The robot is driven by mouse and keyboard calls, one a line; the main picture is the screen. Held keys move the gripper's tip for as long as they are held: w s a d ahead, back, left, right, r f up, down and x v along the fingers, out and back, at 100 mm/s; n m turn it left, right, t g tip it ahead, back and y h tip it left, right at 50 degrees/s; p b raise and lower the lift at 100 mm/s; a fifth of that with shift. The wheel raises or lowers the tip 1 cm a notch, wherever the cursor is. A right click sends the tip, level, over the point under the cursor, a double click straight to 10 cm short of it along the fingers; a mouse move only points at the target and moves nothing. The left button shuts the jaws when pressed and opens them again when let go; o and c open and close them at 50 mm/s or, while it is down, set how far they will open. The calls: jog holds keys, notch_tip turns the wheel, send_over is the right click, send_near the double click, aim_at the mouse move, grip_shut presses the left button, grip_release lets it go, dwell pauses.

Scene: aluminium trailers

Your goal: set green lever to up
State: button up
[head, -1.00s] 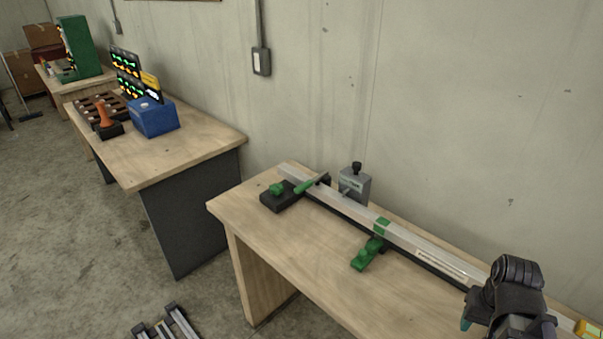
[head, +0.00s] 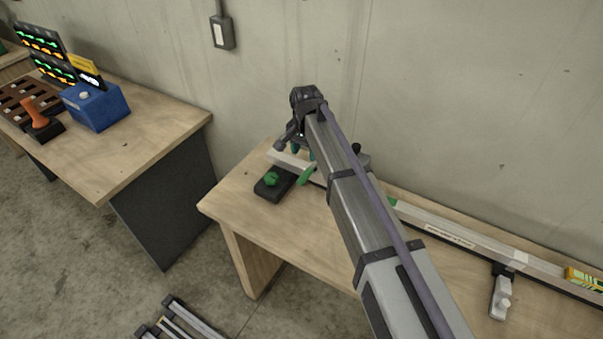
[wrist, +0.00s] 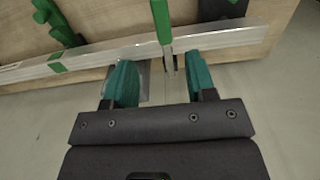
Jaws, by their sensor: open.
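A slim green lever handle (head: 307,175) shows near the left end of the aluminium rail on the nearer bench; my arm hides part of its surroundings. In the wrist view the green lever (wrist: 161,20) lies across the rail, and a thin grey piece continues from its end between my fingers. My gripper (wrist: 160,78) is open, its two teal fingertips on either side of that grey piece, apart from the green handle. In the head view my gripper (head: 303,153) is over the rail's left end. Whether the fingers touch anything I cannot tell.
A black block (head: 270,190) with a green knob sits beside the lever. The rail (wrist: 100,52) runs along the bench near the wall; a green clamp (wrist: 58,25) is on it. A white clamp (head: 501,297) and yellow level (head: 585,280) are farther right. The bench front is clear.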

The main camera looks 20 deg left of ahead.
aim_at(304, 176)
notch_tip(304, 176, down, 11)
jog(key=b, duration=0.9)
jog(key=shift+a+r+b, duration=0.1)
jog(key=shift+r+b, duration=0.1)
jog(key=shift+b, duration=0.15)
jog(key=shift+r, duration=0.1)
jog(key=shift+c, duration=0.5)
grip_shut()
